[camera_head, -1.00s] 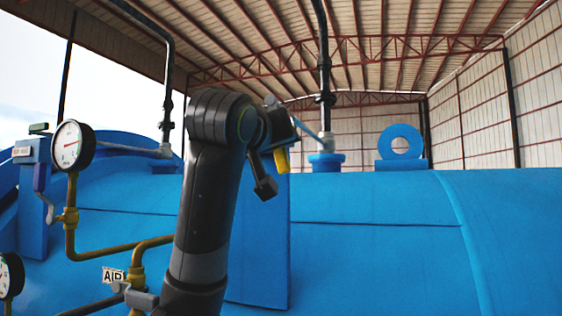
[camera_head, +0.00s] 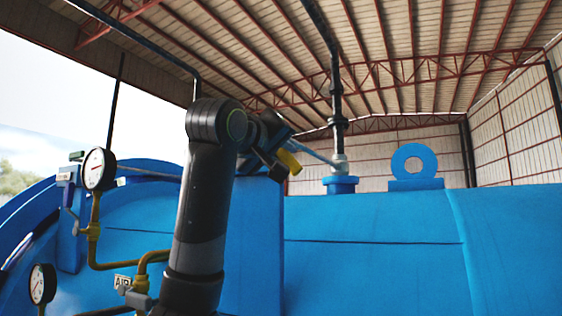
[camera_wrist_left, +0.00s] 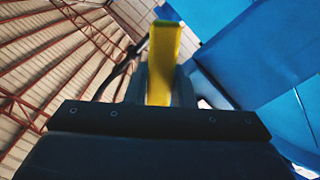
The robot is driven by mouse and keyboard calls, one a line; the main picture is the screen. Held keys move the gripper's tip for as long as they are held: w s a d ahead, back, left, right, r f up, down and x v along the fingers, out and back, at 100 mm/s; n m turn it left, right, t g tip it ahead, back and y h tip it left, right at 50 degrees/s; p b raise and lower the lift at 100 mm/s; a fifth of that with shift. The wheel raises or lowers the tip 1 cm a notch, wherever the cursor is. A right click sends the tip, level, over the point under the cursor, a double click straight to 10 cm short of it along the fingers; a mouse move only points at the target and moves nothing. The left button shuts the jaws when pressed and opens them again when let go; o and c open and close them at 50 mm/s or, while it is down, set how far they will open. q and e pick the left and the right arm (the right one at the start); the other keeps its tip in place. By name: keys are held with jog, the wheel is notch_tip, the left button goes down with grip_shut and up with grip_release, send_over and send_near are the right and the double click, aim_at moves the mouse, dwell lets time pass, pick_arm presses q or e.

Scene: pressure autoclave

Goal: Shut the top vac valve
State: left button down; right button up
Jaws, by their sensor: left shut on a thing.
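My left gripper (camera_head: 276,160) is at the end of my dark arm, left of the vertical black pipe (camera_head: 337,110) on top of the blue vessel. It is shut on a yellow handle (camera_head: 289,162), which shows between the fingers in the left wrist view (camera_wrist_left: 164,62). A thin pale blue bar (camera_head: 318,157) runs from near the gripper toward the grey fitting (camera_head: 340,165) at the pipe's foot. The gripper hides part of the handle, so I cannot tell exactly how handle and bar join. My right gripper is not in view.
The blue vessel (camera_head: 375,265) fills the lower picture. A blue lifting ring (camera_head: 414,180) stands right of the pipe. Gauges (camera_head: 100,170) and yellow piping (camera_head: 95,235) are at left, near my arm.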

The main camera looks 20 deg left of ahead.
pick_arm(q)
jog(key=shift+s+d+r+n, duration=0.1)
jog(key=shift+d+r+n, duration=0.2)
jog(key=shift+r+n, duration=0.1)
jog(key=shift+d+r+n+b, duration=0.2)
jog(key=shift+d+n+b, duration=0.05)
jog(key=shift+n+b, duration=0.15)
jog(key=shift+d+r+n, duration=0.45)
jog(key=shift+r+n, duration=0.15)
jog(key=shift+n, duration=0.3)
jog(key=r+n, duration=0.1)
jog(key=d+r+n, duration=0.1)
jog(key=n, duration=0.1)
jog(key=shift+r+n, duration=0.3)
jog(key=shift+d+r+n, duration=0.15)
jog(key=shift+r+n, duration=1.05)
jog(key=shift+n, duration=0.3)
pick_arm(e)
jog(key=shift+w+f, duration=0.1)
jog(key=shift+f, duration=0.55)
pick_arm(q)
jog(key=shift+r, duration=0.1)
jog(key=c, duration=1.2)
grip_release()
jog(key=shift+c, duration=0.2)
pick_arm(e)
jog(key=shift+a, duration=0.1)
